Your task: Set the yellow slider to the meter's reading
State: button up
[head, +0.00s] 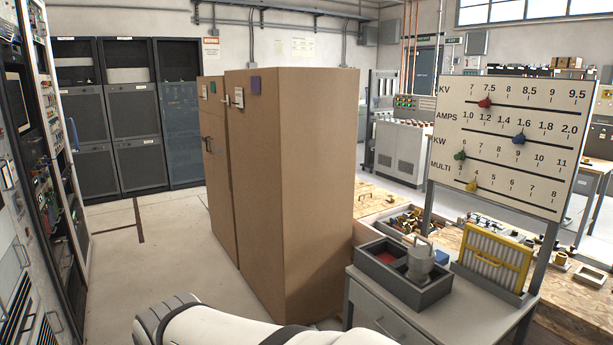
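The yellow slider (471,186) sits on the lowest track, labelled MULTI, of a white scale board (515,137) at the right. It is near the left end of that track, close to the 4; its exact value is too small to tell. A red slider (485,103), a blue slider (519,139) and a green slider (460,155) sit on the KV, AMPS and KW tracks above. I cannot pick out a readable meter. My white arm shows at the bottom centre; my gripper is out of view.
A grey cabinet (385,309) stands below the board, bearing a divided grey tray (405,287) with a metal canister and a yellow-framed pleated panel (491,258). Tall brown cabinets (313,180) block the centre. An equipment rack (22,200) lines the left. Floor (165,255) is clear between.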

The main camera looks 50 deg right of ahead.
aim_at(473, 186)
jog(key=z, duration=3.4)
jog(key=i, duration=1)
jog(key=u, duration=0.05)
